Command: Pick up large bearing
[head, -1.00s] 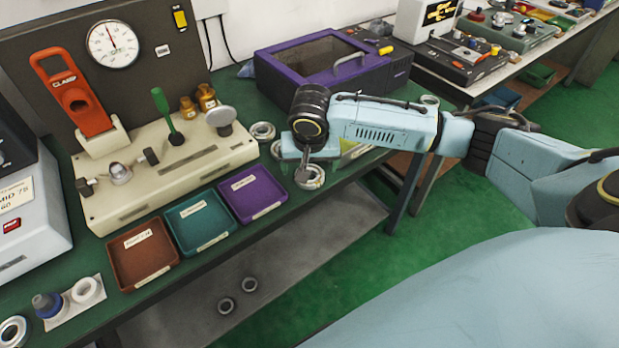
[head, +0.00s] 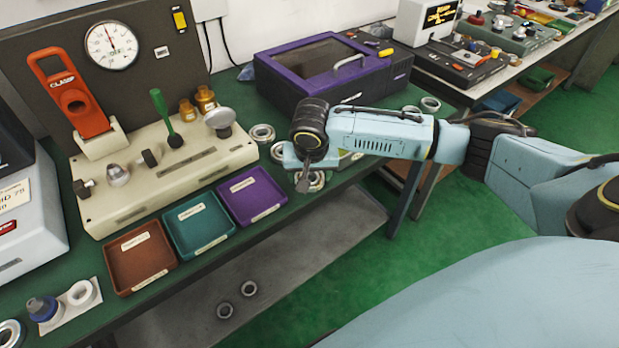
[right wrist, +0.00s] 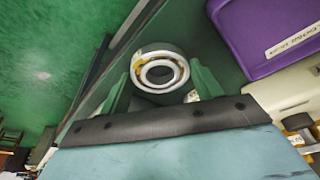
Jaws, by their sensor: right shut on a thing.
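A silver bearing ring with a brass-coloured cage (right wrist: 179,73) sits between the two green fingers of my right gripper (right wrist: 161,84) in the right wrist view. The gripper is shut on it, with the ring's face toward the camera. In the head view the right gripper (head: 303,184) points down at the bench's front edge, and the bearing (head: 318,187) shows partly behind it. I cannot tell whether the bearing touches the bench top. My left gripper is not in view.
More bearings (head: 262,133) lie on the green bench (head: 230,105) near the cream fixture (head: 200,165). Brown (head: 142,285), teal (head: 228,235) and purple (head: 283,205) trays line the front edge. A purple-lidded box (head: 385,85) stands behind my arm. Two rings (head: 249,281) lie on the lower shelf.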

